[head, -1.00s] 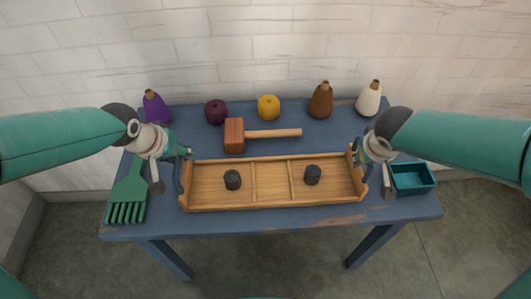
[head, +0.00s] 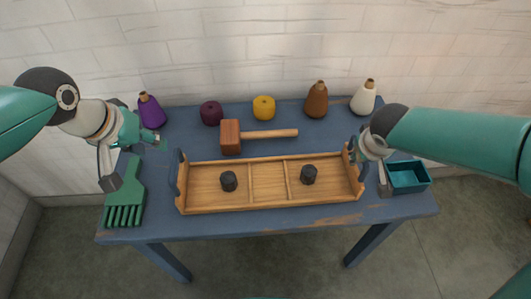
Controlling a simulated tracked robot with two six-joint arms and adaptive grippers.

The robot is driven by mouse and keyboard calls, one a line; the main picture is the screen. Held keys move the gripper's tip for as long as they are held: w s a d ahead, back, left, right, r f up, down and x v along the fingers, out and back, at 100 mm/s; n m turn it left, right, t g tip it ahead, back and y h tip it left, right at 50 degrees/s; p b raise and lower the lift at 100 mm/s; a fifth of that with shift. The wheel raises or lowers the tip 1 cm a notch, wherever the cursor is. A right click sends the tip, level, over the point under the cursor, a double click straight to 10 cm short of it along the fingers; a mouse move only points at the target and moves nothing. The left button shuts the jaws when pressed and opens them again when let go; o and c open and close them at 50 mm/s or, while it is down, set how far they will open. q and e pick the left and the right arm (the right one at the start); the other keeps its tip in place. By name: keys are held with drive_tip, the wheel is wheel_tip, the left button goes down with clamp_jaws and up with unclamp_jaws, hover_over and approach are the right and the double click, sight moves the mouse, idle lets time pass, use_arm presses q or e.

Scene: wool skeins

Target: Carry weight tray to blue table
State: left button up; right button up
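The wooden weight tray (head: 268,204) lies on the blue table (head: 250,227), with two dark weights, one in the left compartment (head: 228,181) and one in the right compartment (head: 309,175). It has a dark upright handle at its left end (head: 180,173) and another at its right end, partly hidden. My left gripper (head: 135,162) is open and empty, left of the left handle and clear of it. My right gripper (head: 371,174) is at the right handle with its fingers spread; the arm partly hides whether it touches.
A green brush (head: 127,192) lies left of the tray, a teal box (head: 408,177) right of it. A mallet (head: 230,138) lies behind the tray. Purple (head: 150,110), brown (head: 316,100) and cream (head: 363,99) cones and maroon (head: 211,113) and yellow (head: 263,108) skeins line the back.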

drive_tip(key=v, duration=1.1)
drive_tip(key=shift+s+r, duration=0.15)
drive_tip(key=shift+r, duration=0.05)
